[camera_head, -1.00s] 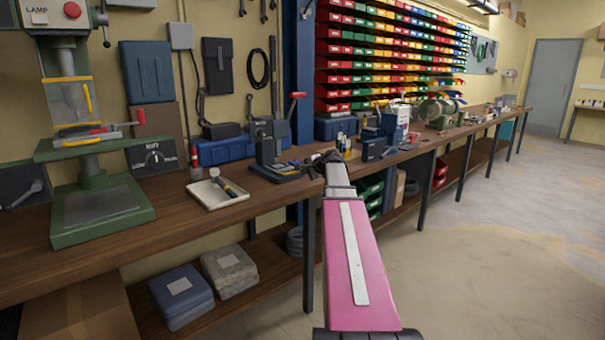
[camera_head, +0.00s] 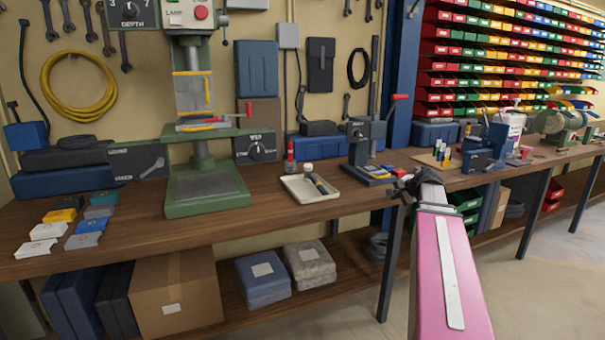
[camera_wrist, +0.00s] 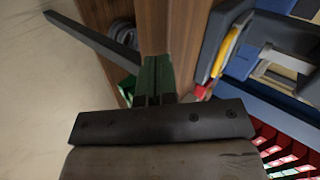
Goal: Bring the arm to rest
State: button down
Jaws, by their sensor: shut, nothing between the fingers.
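My arm, with its pink link (camera_head: 447,275), reaches forward from the lower right of the head view toward the front edge of the workbench (camera_head: 120,235). My dark gripper (camera_head: 402,186) is small there, near the bench edge and right of the lever press (camera_head: 368,150). In the wrist view, my gripper (camera_wrist: 155,62) shows its two fingers close together with nothing held. I cannot tell its exact height above the bench.
A green drill press (camera_head: 205,190) stands on the bench, with a white tray (camera_head: 310,187) beside it. A blue vise (camera_head: 483,155) stands right of my gripper. Open floor (camera_head: 570,255) lies at the lower right.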

jog(key=s+a+f+n+g+h, duration=0.2)
jog(key=s+a+f+n+g, duration=0.2)
jog(key=s+a+f, duration=0.6)
jog(key=s+a+f+n+g+h, duration=0.2)
jog(key=s+a+f+n+g, duration=0.3)
jog(key=s+a+f, duration=0.5)
notch_tip(320, 180, down, 7)
jog(key=s+n, duration=0.2)
jog(key=shift+s+a, duration=0.2)
jog(key=shift+s, duration=0.15)
jog(key=c, duration=1.8)
grip_release()
